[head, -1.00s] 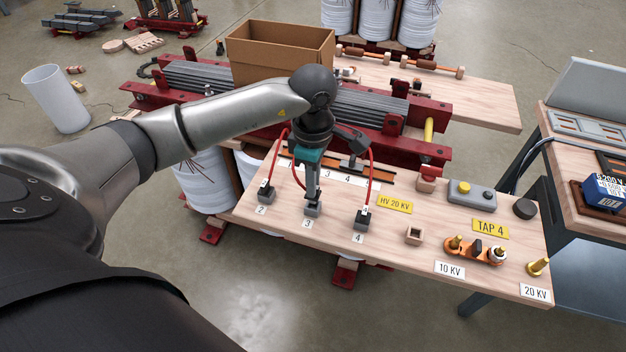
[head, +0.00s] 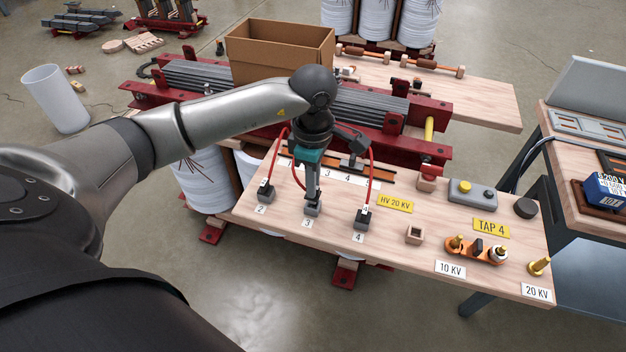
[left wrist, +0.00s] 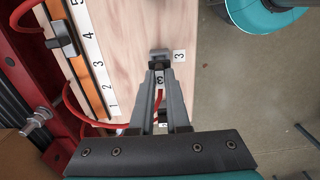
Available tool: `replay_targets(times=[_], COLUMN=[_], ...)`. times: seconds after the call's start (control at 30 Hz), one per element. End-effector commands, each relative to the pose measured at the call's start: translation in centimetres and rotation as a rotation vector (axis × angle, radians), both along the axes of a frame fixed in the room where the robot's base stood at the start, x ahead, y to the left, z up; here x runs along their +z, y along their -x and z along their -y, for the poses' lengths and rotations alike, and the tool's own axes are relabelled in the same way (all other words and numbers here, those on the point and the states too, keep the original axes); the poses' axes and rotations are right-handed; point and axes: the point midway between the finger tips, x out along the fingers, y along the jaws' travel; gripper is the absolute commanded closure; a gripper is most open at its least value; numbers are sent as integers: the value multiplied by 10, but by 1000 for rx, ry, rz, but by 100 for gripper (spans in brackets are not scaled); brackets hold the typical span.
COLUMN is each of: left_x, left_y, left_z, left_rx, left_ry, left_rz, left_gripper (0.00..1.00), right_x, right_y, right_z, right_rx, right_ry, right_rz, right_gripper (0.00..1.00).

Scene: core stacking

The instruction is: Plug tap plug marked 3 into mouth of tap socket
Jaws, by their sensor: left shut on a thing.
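My left gripper (head: 312,192) points down at the bench and is shut on the plug marked 3. The fingers hide most of the plug. My right gripper is not in view.
Plug 2 (head: 265,187) stands left and plug 4 (head: 362,217) right of my gripper, both with red leads. A numbered rail (head: 380,177) lies behind. Brass terminals (head: 456,243) and a grey button box (head: 472,192) stand further right. Bare wood lies before the socket.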

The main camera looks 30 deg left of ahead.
Motion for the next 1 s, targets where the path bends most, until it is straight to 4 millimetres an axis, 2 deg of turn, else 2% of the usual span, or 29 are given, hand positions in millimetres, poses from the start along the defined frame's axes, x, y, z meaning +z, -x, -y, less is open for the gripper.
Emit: replay_targets(times=[1.0], left_x=[-27], left_y=[0], left_z=[0], left_rx=[1], left_ry=[0], left_rz=[0], left_gripper=[100], right_x=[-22], right_y=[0], right_z=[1], right_rx=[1], right_ry=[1], right_rz=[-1], right_gripper=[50])
